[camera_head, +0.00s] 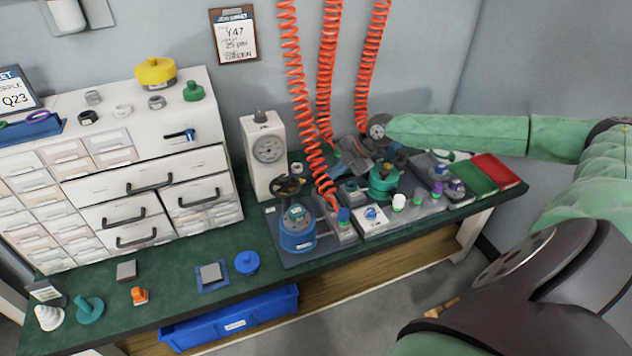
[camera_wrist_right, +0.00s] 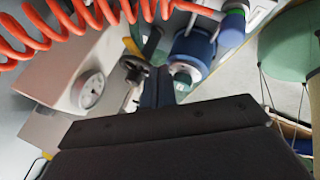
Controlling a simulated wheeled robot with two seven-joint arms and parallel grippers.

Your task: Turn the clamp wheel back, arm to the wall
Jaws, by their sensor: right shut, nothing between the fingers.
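The clamp wheel (camera_head: 288,187) is a small black handwheel beside the gauge's white housing, above and left of a blue cylinder (camera_head: 297,232). In the right wrist view the wheel (camera_wrist_right: 135,68) shows just left of the fingertips, with the blue cylinder (camera_wrist_right: 193,47) to their right. My right gripper (camera_head: 340,147) reaches in from the right, behind the hoses and to the right of the wheel. Its fingers (camera_wrist_right: 158,84) are shut with nothing between them. I cannot tell whether they touch the wheel. My left gripper is out of view. The clamp arm is not clearly distinguishable.
A white gauge stand (camera_head: 262,150) stands left of my right gripper. Orange coiled hoses (camera_head: 325,60) hang around it. A teal pot (camera_head: 383,182) and several small fittings crowd the bench below it. The green bench top (camera_head: 180,296) has free room at front left.

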